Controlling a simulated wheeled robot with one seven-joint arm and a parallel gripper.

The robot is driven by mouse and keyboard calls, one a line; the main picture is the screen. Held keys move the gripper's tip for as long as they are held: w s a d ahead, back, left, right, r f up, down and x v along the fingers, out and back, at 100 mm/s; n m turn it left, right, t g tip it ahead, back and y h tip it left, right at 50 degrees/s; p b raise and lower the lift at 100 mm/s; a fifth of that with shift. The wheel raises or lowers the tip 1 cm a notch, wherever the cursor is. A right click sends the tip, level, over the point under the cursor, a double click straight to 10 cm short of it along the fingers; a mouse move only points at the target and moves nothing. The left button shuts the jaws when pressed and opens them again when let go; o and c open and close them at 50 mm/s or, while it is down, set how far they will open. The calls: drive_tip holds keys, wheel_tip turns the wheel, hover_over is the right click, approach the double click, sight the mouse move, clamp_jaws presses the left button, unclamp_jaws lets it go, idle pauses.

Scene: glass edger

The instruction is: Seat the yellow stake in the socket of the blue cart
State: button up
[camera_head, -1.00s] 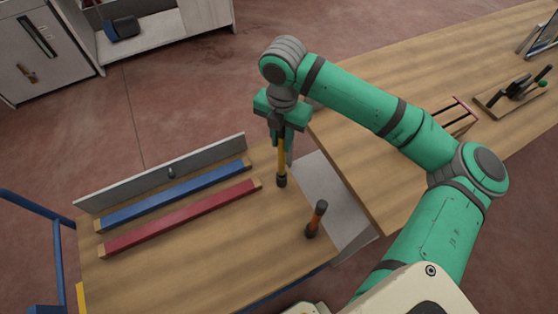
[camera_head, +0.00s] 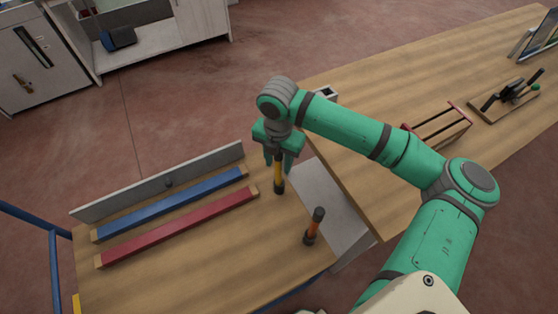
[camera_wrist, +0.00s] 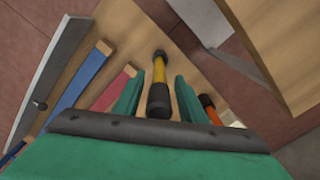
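The yellow stake (camera_head: 279,173) stands about upright at the far right part of the wooden top of the blue cart (camera_head: 190,265). Its dark foot meets the cart top; the socket itself is hidden there. My gripper (camera_head: 278,163) is above the stake, pointing down, with its fingers on either side of the upper part. In the wrist view the yellow stake (camera_wrist: 159,73) lies between the two fingers of my gripper (camera_wrist: 158,95), with a gap on each side. The gripper is open and not clamped on the stake.
An orange stake (camera_head: 314,227) with dark ends stands nearby on the cart. Blue (camera_head: 170,204) and red (camera_head: 180,226) bars and a grey upright plate (camera_head: 160,180) lie to the left. A long wooden table (camera_head: 350,170) is at the right, with a red-railed rack (camera_head: 440,125).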

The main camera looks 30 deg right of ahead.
drive_tip(key=shift+r, duration=0.15)
wheel_tip(320, 180, up, 10)
drive_tip(key=shift+w+r, duration=0.15)
drive_tip(key=shift+r, duration=0.1)
drive_tip(key=shift+d+r, duration=0.1)
drive_tip(key=shift+r, duration=0.55)
